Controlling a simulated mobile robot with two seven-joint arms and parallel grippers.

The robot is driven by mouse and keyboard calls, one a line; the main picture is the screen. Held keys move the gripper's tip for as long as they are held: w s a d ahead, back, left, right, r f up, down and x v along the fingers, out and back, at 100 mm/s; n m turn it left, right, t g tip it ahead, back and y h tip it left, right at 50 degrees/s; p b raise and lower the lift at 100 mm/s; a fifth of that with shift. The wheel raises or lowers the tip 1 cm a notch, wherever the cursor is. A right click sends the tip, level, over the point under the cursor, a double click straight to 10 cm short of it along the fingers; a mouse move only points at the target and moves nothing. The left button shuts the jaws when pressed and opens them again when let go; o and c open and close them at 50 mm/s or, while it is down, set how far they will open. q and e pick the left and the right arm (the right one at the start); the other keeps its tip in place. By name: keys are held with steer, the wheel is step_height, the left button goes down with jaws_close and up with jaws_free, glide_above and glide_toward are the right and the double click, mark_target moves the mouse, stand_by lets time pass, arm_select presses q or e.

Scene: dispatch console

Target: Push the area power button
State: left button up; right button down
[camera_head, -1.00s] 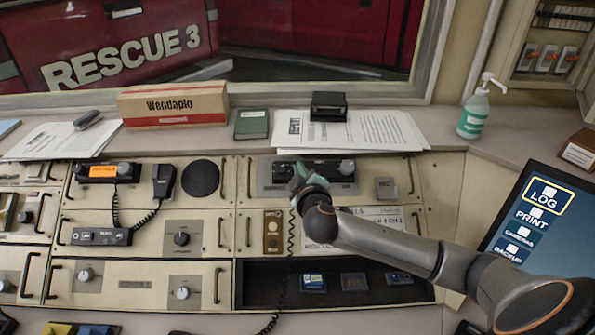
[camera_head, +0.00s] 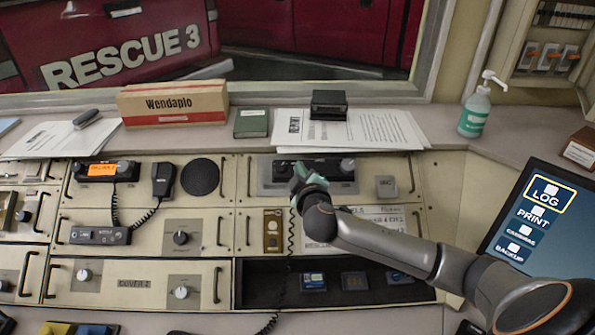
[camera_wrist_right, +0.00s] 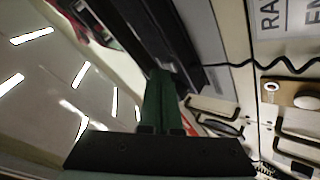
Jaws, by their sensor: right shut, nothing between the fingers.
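No label reading area power is legible in either view, so I cannot tell which control is that button. My right gripper (camera_head: 299,173), with green fingers, is shut and empty in front of the black unit (camera_head: 334,171) on the upper right console panel. Its fingers hide part of the unit's left side; I cannot tell whether they touch it. In the wrist view, the shut fingers (camera_wrist_right: 165,98) point at a dark edge. A brass plate with round controls (camera_head: 273,231) sits below the gripper; it also shows in the wrist view (camera_wrist_right: 292,93). My left gripper is not in view.
A small grey square control (camera_head: 386,187) sits right of the black unit. A coiled cord (camera_head: 291,235) hangs below the gripper. A dark recess (camera_head: 262,289) lies lower. A monitor (camera_head: 540,220) stands at right. Papers (camera_head: 385,130) lie on the ledge behind.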

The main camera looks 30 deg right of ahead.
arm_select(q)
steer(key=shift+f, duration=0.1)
arm_select(e)
steer(key=shift+w+f, duration=0.1)
steer(key=shift+f, duration=0.05)
stand_by(0.3)
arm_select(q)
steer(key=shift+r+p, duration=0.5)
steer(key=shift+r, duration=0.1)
arm_select(e)
steer(key=shift+s+a+r, duration=0.1)
steer(key=shift+s+r, duration=0.2)
steer(key=shift+r, duration=0.25)
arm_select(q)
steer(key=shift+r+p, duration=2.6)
arm_select(e)
steer(key=shift+s+a+r, duration=0.3)
steer(key=shift+s+r, duration=0.15)
steer(key=shift+r, duration=0.4)
steer(key=shift+s+a+r, duration=0.25)
steer(key=shift+s+r, duration=0.25)
steer(key=shift+r, duration=0.3)
steer(key=shift+s+a+r, duration=0.3)
steer(key=shift+s+r, duration=0.15)
steer(key=shift+r, duration=0.4)
